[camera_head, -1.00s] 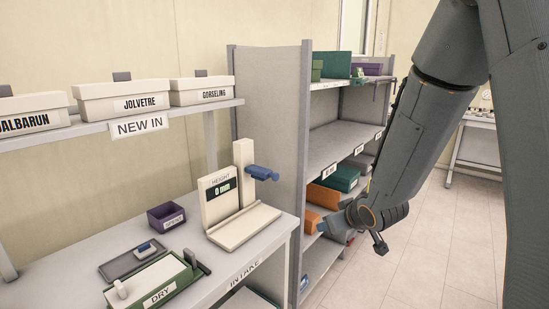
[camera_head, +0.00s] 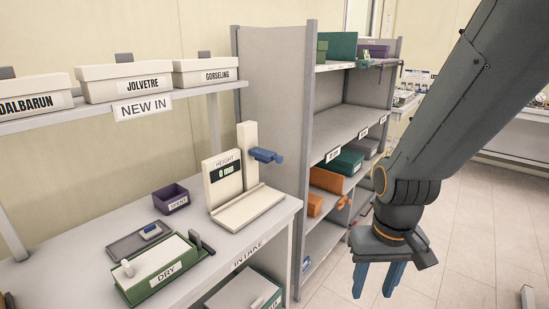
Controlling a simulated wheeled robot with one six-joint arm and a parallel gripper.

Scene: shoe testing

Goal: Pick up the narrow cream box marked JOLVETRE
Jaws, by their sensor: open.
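The narrow cream box marked JOLVETRE (camera_head: 108,86) sits on the upper shelf above the NEW IN sign. It stands between the DALBARUN box (camera_head: 30,101) at left and the GORSELING box (camera_head: 190,75) at right. My gripper (camera_head: 376,279) hangs at the lower right with its blue fingers pointing down. The fingers are apart, with nothing between them. It is well to the right of the box, in front of the grey rack, and touches nothing that I can see.
The intake table (camera_head: 80,273) below the shelf holds a height gauge (camera_head: 223,175), a small purple bin (camera_head: 170,199), a grey tray (camera_head: 138,241) and a green DRY box (camera_head: 160,270). A grey rack (camera_head: 273,120) stands between the table and my arm. Floor shows at right.

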